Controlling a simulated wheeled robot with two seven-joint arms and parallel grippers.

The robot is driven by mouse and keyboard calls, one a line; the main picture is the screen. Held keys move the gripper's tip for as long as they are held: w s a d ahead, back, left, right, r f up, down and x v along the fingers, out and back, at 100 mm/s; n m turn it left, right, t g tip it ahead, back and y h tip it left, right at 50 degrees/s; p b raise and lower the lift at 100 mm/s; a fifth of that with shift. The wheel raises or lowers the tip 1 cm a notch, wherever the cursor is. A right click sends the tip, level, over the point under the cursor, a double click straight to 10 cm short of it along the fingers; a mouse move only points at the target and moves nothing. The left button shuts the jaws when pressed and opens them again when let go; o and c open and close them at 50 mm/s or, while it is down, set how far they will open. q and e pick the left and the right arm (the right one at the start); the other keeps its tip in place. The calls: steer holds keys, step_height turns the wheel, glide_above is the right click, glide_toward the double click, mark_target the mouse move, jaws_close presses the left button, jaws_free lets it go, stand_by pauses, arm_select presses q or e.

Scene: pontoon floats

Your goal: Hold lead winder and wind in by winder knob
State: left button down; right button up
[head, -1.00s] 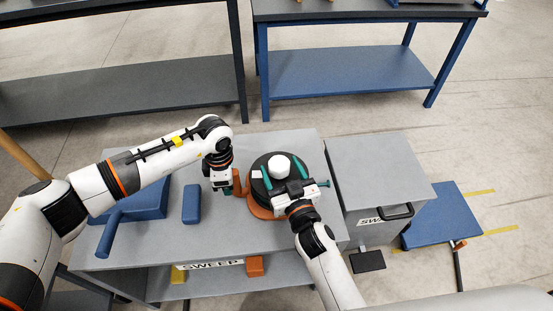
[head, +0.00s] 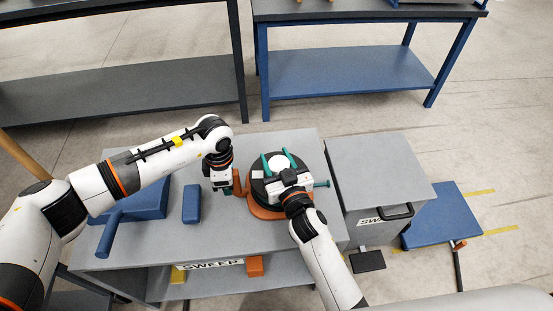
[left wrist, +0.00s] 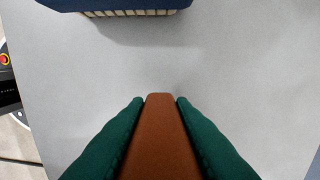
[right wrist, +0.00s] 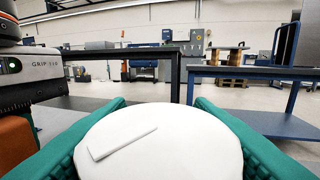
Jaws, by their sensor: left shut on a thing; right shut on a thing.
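The lead winder has an orange body (head: 262,212) and a round black drum (head: 258,189), and sits on the grey bench top. Its white winder knob (head: 278,163) stands up on the drum. My left gripper (head: 232,187) is shut on the winder's orange handle, at the left of the drum. In the left wrist view the handle (left wrist: 162,135) lies between the green fingers. My right gripper (head: 277,161) is shut on the knob from above the drum. In the right wrist view the knob's pale round top (right wrist: 165,145) fills the space between the fingers. My right wrist hides part of the drum.
A blue block (head: 191,204) and a larger blue thing (head: 148,203) lie left of the winder. A grey cabinet (head: 378,172) with a black handle stands at the right of the bench. An orange block (head: 255,266) lies on the lower shelf. The front-middle bench top is clear.

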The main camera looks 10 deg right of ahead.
steer(key=shift+n+y, duration=0.3)
steer(key=n+g+y, duration=0.1)
steer(key=y, duration=0.1)
steer(key=n+g+y, duration=0.1)
steer(key=n+y, duration=0.1)
steer(key=shift+a+r+y, duration=0.1)
steer(key=shift+a+y, duration=0.1)
steer(key=shift+y, duration=0.1)
steer(key=shift+s+a+n+g+y, duration=0.15)
steer(key=shift+n+g+y, duration=0.55)
steer(key=shift+y, duration=0.2)
steer(key=shift+s+a+n+g+y, duration=0.1)
steer(key=shift+a+n+g+y, duration=0.05)
steer(key=shift+n+g+y, duration=0.65)
steer(key=o, duration=1)
steer(key=shift+c, duration=0.2)
steer(key=shift+d, duration=0.1)
